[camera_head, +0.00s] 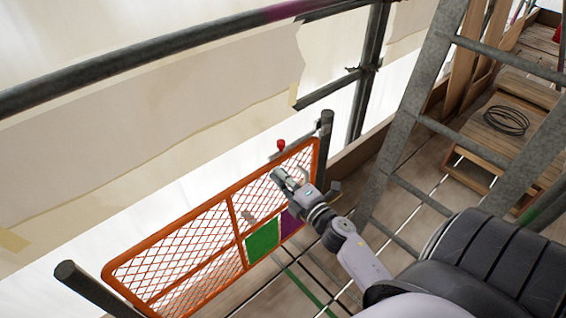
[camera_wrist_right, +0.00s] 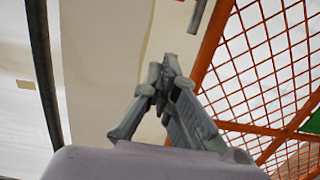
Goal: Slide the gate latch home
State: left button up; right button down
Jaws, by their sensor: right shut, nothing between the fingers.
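The orange mesh gate (camera_head: 232,202) stands between two dark posts. The latch is a grey bar (camera_head: 298,143) with a red knob (camera_head: 281,146) at the gate's top right, close to the right post (camera_head: 325,150). My right gripper (camera_head: 279,176) is shut and empty, in front of the gate's upper right part and below the knob in the picture. In the right wrist view its closed fingers (camera_wrist_right: 165,68) point towards the gate's orange frame (camera_wrist_right: 212,45). The end of a grey bar (camera_wrist_right: 197,15) shows at that view's top edge, apart from the fingers. My left gripper is out of view.
A grey ladder-like frame (camera_head: 410,100) stands right of the gate. A wooden crate (camera_head: 505,130) with coiled cable (camera_head: 506,120) lies beyond it. A dark rail (camera_head: 130,62) with pale sheeting runs behind the gate. Green (camera_head: 262,241) and purple (camera_head: 291,222) panels hang on the gate.

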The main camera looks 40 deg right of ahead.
aim_at(276, 154)
jog(key=w+d, duration=0.1)
jog(key=w, duration=0.1)
jog(key=w+d, duration=0.1)
jog(key=w, duration=0.2)
jog(key=w+d, duration=0.1)
jog(key=w, duration=0.1)
jog(key=shift+w+f, duration=0.1)
jog(key=shift+w, duration=0.1)
jog(key=shift+w+d, duration=0.1)
jog(key=shift+d, duration=0.4)
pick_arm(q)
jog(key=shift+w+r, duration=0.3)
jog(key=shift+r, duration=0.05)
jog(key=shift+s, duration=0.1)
